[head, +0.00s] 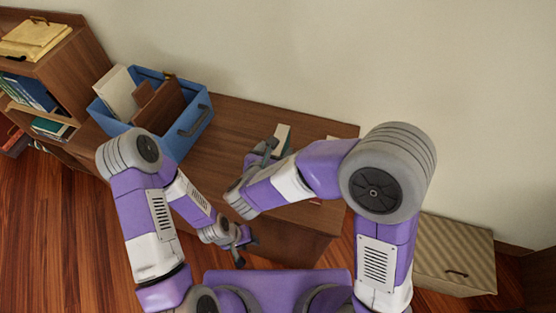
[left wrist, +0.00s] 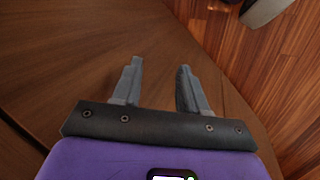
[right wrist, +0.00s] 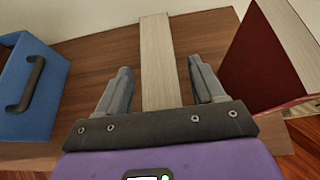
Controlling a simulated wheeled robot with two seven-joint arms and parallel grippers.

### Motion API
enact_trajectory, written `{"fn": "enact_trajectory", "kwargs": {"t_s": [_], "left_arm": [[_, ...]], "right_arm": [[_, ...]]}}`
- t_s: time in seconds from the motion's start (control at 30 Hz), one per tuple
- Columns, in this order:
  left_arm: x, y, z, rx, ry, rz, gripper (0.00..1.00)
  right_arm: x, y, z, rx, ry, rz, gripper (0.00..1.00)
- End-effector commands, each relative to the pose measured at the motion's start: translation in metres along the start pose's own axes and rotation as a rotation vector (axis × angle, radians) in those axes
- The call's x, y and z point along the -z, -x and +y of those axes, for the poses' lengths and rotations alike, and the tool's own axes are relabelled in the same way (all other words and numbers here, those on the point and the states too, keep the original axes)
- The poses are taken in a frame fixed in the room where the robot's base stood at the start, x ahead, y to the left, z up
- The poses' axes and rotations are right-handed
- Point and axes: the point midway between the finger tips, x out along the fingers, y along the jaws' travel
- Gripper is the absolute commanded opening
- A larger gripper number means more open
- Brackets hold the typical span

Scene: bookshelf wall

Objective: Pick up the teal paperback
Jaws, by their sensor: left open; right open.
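An upright book with pale page edges (right wrist: 157,50) stands between the open fingers of my right gripper (right wrist: 158,68) in the right wrist view, with gaps visible on both sides. In the head view this book (head: 282,134) shows just beyond the right gripper (head: 265,152); its cover colour is hard to make out, so I cannot tell if it is the teal paperback. A teal-covered book (head: 48,126) lies in the lower part of the left shelf. My left gripper (head: 242,246) is open and empty near the desk's front edge; its fingers (left wrist: 160,72) show in the left wrist view.
A blue bin (head: 188,128) with books and a handle stands on the wooden desk (head: 230,112). A red-covered book (right wrist: 262,62) stands right of the right gripper. A bookshelf (head: 75,65) stands at left, a striped cabinet (head: 455,255) at right.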

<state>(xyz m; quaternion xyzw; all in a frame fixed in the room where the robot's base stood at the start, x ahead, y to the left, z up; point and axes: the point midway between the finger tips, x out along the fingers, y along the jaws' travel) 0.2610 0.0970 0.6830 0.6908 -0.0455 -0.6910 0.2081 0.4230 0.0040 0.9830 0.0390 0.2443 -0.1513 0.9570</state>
Motion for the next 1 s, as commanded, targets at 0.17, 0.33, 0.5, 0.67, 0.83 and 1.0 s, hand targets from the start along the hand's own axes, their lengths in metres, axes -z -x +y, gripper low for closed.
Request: {"fn": "enact_trajectory", "kwargs": {"t_s": [0.17,0.33,0.5,0.67,0.83,1.0], "left_arm": [[0.000,-0.003,-0.001,0.000,0.000,0.000,0.43],[0.000,-0.003,-0.001,0.000,0.000,0.000,0.43],[0.000,-0.003,-0.001,0.000,0.000,0.000,0.43],[0.000,-0.003,-0.001,0.000,0.000,0.000,0.43],[0.000,-0.003,-0.001,0.000,0.000,0.000,0.43],[0.000,-0.003,-0.001,0.000,0.000,0.000,0.43]], "right_arm": [[0.001,-0.018,-0.001,0.002,0.001,0.000,0.68],[0.000,-0.018,-0.001,0.001,0.001,0.000,0.68],[0.000,-0.018,-0.001,0.001,0.001,0.000,0.51],[0.000,-0.018,-0.001,0.001,0.001,0.000,0.27],[0.000,-0.018,-0.001,0.001,0.001,0.000,0.01],[0.000,-0.018,-0.001,0.001,0.000,0.000,0.00]]}}
